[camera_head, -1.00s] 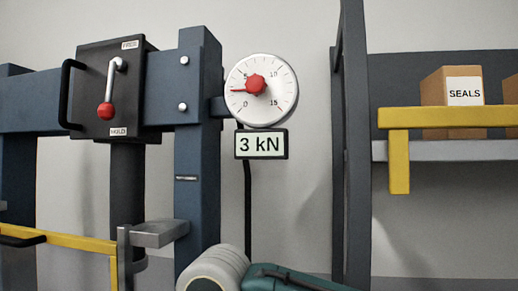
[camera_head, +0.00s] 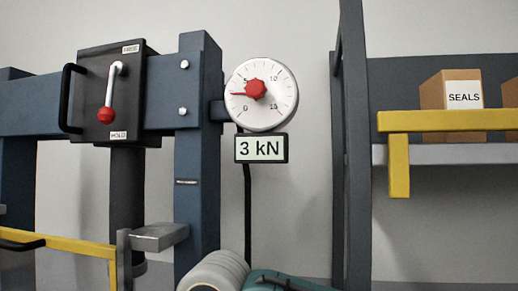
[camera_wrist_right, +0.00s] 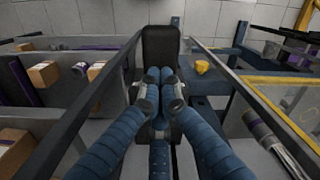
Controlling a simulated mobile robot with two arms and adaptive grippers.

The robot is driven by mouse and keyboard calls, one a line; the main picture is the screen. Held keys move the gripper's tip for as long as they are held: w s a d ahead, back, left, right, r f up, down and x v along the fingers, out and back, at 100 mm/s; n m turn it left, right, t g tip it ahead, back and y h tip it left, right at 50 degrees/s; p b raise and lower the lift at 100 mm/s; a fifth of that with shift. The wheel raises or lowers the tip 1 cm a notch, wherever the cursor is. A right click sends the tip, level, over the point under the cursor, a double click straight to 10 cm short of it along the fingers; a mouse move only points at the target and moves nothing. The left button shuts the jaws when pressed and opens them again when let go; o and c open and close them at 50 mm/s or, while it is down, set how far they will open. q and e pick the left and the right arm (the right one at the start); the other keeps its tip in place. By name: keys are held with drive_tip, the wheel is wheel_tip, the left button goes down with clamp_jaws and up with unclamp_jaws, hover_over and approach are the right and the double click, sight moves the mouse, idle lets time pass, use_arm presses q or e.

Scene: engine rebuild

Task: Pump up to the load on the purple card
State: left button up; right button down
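In the head view the press's round gauge (camera_head: 261,93) has a red hub, and its needle points left, a little below the 5 mark. The display (camera_head: 261,148) under it reads 3 kN. The valve lever (camera_head: 108,98) on the black plate (camera_head: 88,125) hangs down, its red knob by the HOLD label. No purple card is readable in these frames. My right gripper (camera_wrist_right: 159,78) shows in the wrist view with blue fingers close together; I cannot tell whether anything is between them. My left gripper is not in view.
The blue press post (camera_head: 197,220) stands left of the gauge. A shelf with a yellow rail (camera_head: 440,121) and a SEALS box (camera_head: 450,103) is at right. In the wrist view, cardboard boxes (camera_wrist_right: 44,73) lie at left and a yellow object (camera_wrist_right: 203,67) at right.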

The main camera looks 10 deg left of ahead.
drive_tip(key=shift+f+b, duration=0.75)
drive_tip(key=shift+f, duration=0.5)
idle(0.3)
drive_tip(key=shift+f+b, duration=0.8)
drive_tip(key=shift+f, duration=0.25)
idle(0.5)
drive_tip(key=shift+f+b, duration=0.85)
drive_tip(key=shift+f, duration=0.2)
idle(0.4)
